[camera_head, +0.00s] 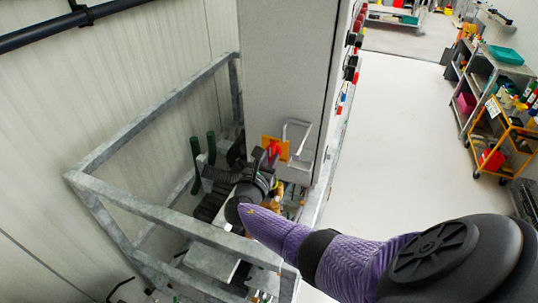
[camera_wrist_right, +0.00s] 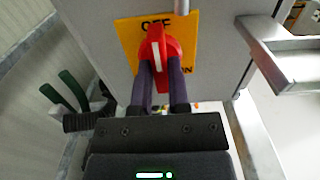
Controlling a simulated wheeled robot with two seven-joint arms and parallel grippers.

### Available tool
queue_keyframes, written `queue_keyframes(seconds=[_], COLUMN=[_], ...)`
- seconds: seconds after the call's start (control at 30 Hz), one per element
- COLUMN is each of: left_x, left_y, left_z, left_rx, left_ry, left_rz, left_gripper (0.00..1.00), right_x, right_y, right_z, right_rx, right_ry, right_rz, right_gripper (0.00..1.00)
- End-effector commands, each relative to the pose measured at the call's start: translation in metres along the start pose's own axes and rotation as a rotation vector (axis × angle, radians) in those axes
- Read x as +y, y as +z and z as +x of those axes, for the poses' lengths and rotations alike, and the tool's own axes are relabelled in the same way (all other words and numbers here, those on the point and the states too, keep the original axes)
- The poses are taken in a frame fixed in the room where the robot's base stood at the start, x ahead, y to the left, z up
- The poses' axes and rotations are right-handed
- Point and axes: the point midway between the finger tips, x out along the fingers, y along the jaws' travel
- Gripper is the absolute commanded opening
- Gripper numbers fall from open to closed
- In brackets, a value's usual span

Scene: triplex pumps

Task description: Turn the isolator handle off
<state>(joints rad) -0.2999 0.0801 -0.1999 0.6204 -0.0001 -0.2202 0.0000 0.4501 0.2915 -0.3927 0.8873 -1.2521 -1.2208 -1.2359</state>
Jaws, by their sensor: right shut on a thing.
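The isolator handle (camera_wrist_right: 157,52) is red with a white stripe and sits on a yellow plate (camera_wrist_right: 188,40) on the grey cabinet. In the right wrist view the handle stands nearly upright, its stripe toward the OFF lettering at the top of the plate; part of the ON lettering shows at lower right. My right gripper (camera_wrist_right: 160,75) is shut on the handle from below, a purple finger on each side. In the head view the handle (camera_head: 273,148) and the yellow plate (camera_head: 284,150) show just beyond my right gripper (camera_head: 268,160). My left gripper is not in view.
A galvanized rail frame (camera_head: 150,207) surrounds the area left of and below the cabinet (camera_head: 288,70). A metal bracket (camera_head: 298,135) sticks out right of the plate. Dark green handles (camera_head: 195,155) stand to the left. Open white floor (camera_head: 400,140) lies to the right.

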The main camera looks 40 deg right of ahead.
Motion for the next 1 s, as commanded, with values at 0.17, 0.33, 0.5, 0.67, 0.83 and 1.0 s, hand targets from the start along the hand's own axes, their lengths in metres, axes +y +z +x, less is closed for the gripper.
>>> queue_keyframes(seconds=[0.17,0.33,0.5,0.67,0.83,1.0], left_x=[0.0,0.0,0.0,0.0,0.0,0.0], left_y=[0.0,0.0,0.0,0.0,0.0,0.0], left_z=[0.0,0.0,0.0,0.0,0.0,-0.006], left_rx=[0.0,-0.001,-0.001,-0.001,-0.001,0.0], left_ry=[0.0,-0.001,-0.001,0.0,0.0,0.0], left_rz=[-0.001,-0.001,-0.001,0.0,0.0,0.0], left_gripper=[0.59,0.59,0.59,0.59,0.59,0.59], right_x=[0.0,0.0,0.0,0.0,0.0,0.0], right_y=[-0.001,-0.001,-0.001,-0.001,0.0,0.001], right_z=[-0.001,-0.001,0.0,0.0,0.0,-0.016], right_rx=[0.003,0.003,0.003,0.002,0.001,0.002], right_ry=[0.001,0.0,0.0,0.0,0.0,0.003], right_rz=[-0.012,-0.012,-0.011,-0.01,-0.009,-0.009], right_gripper=[0.0,0.0,0.31,0.56,0.56,0.56])
